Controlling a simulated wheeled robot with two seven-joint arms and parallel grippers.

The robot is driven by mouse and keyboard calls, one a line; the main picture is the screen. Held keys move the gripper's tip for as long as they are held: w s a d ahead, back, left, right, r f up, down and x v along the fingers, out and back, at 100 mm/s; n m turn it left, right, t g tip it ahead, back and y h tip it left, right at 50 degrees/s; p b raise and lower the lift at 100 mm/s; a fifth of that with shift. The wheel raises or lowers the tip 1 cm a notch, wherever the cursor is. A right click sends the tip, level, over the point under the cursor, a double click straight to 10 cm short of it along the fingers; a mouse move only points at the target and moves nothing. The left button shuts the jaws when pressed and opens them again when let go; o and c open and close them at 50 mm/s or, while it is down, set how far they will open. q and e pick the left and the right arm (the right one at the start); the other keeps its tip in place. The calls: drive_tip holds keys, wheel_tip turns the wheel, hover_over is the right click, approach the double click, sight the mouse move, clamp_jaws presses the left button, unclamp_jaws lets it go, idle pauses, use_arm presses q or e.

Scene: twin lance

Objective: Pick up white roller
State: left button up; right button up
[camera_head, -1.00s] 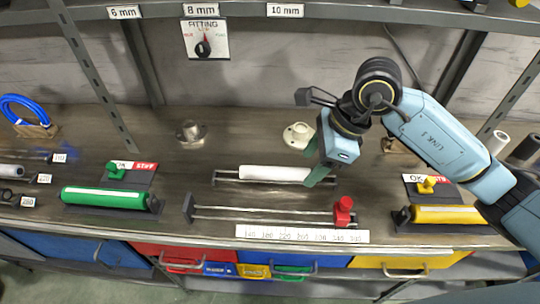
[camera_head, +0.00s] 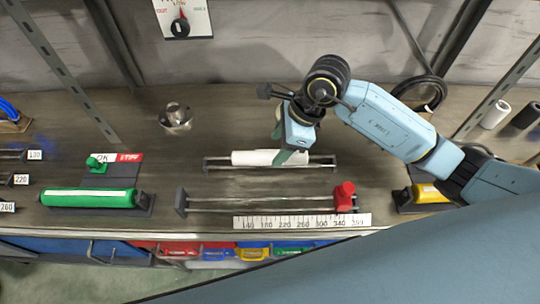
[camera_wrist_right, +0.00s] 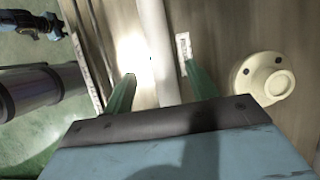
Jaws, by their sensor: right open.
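The white roller (camera_head: 256,157) lies across a low dark rail stand (camera_head: 215,163) in the middle of the bench. My right gripper (camera_head: 289,157) is over the roller's right part, pointing down, with green fingers. In the right wrist view the fingers (camera_wrist_right: 158,66) are open, one on each side of the white roller (camera_wrist_right: 153,35). I cannot tell whether they touch it. My own blue and dark arm part shows small at that view's upper left; its jaws are not clear. My left gripper does not show in the head view.
In front is a measuring frame with a red block (camera_head: 345,197) and a number scale (camera_head: 302,221). A green roller (camera_head: 88,198) is at left, a yellow one (camera_head: 429,194) at right. A cream flange (camera_wrist_right: 268,78) sits beside my right gripper.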

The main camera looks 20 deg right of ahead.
sight(272, 154)
drive_tip(key=x, duration=0.4)
drive_tip(key=shift+w+f, duration=0.1)
drive_tip(key=shift+f, duration=0.2)
drive_tip(key=shift+r, duration=0.1)
drive_tip(key=c, duration=1.3)
